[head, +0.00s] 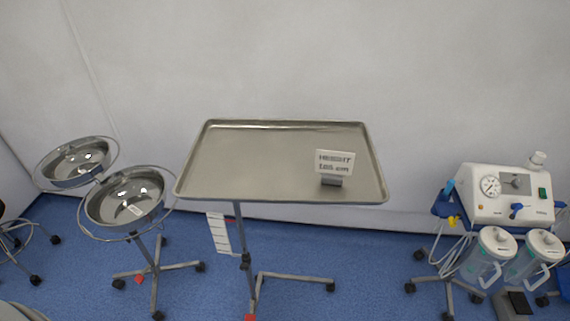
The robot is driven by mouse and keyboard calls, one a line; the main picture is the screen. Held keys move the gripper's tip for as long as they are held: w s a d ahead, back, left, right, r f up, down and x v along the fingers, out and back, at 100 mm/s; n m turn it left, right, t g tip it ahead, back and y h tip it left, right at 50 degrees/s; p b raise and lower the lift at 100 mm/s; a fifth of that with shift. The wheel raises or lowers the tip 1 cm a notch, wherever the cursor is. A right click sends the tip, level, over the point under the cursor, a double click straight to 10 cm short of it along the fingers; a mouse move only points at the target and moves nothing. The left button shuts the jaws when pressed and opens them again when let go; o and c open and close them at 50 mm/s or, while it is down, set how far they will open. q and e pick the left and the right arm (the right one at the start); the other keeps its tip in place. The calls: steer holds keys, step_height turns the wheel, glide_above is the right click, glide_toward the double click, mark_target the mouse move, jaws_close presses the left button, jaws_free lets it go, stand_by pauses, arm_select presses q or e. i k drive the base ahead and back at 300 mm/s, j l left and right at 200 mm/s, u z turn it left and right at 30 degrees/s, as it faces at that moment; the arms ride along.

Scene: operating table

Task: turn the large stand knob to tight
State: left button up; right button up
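The instrument stand carries a flat steel tray (270,165) on a thin grey pole (240,225). A small dark knob or collar (245,261) sits on the pole below the tray. It is too small to tell how it is turned or whether it is the large knob. A white tag (218,233) with red marks hangs beside the pole. Neither of my grippers is in view.
Two steel basins (126,200) (76,162) on a wheeled stand are at the left. A white suction machine (508,195) with two jars (488,254) (533,256) is at the right. The stand's base (295,277) lies on blue floor (375,270), which is clear to its right.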

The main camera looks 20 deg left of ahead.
mark_target(244, 266)
steer(key=k+u, duration=0.25)
steer(key=k, duration=0.25)
steer(key=k+j+u, duration=0.2)
steer(key=k, duration=0.25)
steer(key=l, duration=0.1)
